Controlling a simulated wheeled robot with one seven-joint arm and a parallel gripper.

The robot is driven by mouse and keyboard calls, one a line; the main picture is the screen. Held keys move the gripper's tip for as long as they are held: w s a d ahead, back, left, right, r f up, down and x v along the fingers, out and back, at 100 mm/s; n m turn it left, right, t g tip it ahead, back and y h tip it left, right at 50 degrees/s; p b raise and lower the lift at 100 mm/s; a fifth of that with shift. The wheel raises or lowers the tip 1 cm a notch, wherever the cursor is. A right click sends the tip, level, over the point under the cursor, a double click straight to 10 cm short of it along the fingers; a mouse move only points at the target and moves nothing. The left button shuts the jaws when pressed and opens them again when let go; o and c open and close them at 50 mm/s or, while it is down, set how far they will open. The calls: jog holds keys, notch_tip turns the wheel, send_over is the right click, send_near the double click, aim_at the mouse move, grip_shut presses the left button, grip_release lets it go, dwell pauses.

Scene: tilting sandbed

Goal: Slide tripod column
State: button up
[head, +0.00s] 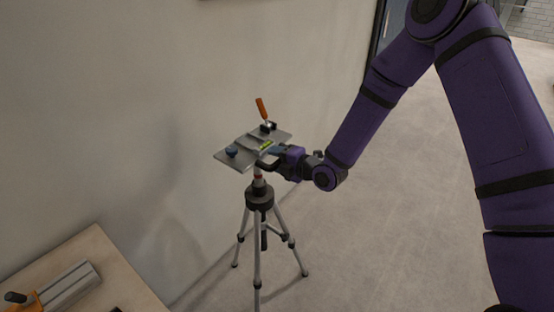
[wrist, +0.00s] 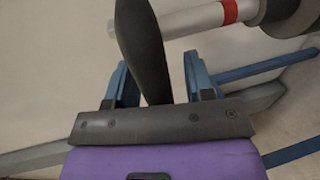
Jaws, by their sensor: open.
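The tripod (head: 260,197) stands on spread legs beside the wall. Its silver column (head: 259,174) rises from a black collar to a flat grey plate (head: 235,158). In the wrist view the column (wrist: 195,19) runs across the top, with a red band (wrist: 229,11) near the black collar (wrist: 290,15). My gripper (head: 267,163) is beside the column, just under the plate. In the wrist view my gripper (wrist: 158,75) is open, its blue fingers on either side of a dark handle (wrist: 146,50) joined near the column. Whether either finger touches the handle cannot be told.
A wooden table (head: 100,257) with a grey tool (head: 70,285) is at the lower left. The floor (head: 390,240) right of the tripod is clear.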

grip_shut()
notch_tip(320, 180, down, 10)
dwell(0.5)
jog(key=shift+d, duration=0.1)
grip_release()
